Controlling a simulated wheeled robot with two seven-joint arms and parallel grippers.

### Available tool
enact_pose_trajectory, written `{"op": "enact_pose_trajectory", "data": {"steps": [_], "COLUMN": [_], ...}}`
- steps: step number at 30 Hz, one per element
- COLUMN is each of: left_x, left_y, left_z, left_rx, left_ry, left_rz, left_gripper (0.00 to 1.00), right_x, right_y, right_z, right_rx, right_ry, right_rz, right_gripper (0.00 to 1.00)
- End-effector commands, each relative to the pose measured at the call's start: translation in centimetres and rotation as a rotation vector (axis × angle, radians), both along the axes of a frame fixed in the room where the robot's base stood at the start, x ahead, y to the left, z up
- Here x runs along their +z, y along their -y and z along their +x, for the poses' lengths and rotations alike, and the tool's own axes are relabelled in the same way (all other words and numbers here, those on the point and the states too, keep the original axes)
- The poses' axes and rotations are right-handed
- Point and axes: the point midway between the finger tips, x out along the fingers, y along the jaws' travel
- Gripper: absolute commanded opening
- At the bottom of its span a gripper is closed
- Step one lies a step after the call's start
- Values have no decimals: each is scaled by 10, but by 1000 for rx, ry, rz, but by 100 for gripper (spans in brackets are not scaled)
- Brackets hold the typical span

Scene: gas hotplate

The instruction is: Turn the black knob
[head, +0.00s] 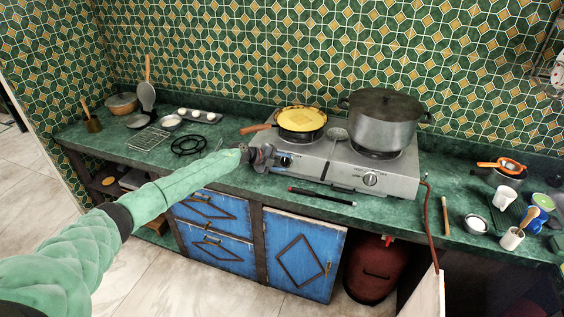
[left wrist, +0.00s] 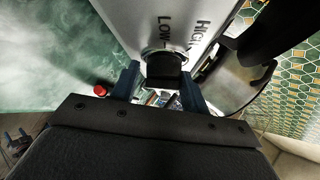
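The black knob (head: 285,161) is on the left front of the silver gas hotplate (head: 325,168). In the left wrist view the black knob (left wrist: 164,69) sits below the LOW and HIGH marks on the panel. My left gripper (head: 266,157) is at the hotplate's front left corner, right by this knob. In the left wrist view its two fingers (left wrist: 162,88) are apart, one on each side of the knob, with a small gap showing on the left. The knob's lower end is partly hidden between them. My right gripper is in neither view.
A pan with yellow food (head: 301,119) stands on the left burner and a large lidded pot (head: 383,118) on the right one. A dark stick (head: 322,196) lies along the counter's front edge.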

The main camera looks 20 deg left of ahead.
Motion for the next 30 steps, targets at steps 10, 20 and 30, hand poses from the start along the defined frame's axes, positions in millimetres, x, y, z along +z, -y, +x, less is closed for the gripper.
{"op": "enact_pose_trajectory", "data": {"steps": [10, 20, 30], "left_x": [0, 10, 28], "left_y": [0, -21, -49], "left_z": [0, -14, -37], "left_rx": [2, 2, 2], "left_ry": [1, 2, 0], "left_rz": [-2, -1, -1], "left_gripper": [59, 59, 59], "right_x": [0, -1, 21], "right_y": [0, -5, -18], "right_z": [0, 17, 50], "right_rx": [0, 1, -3], "right_ry": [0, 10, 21], "right_rz": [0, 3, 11], "right_gripper": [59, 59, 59]}}
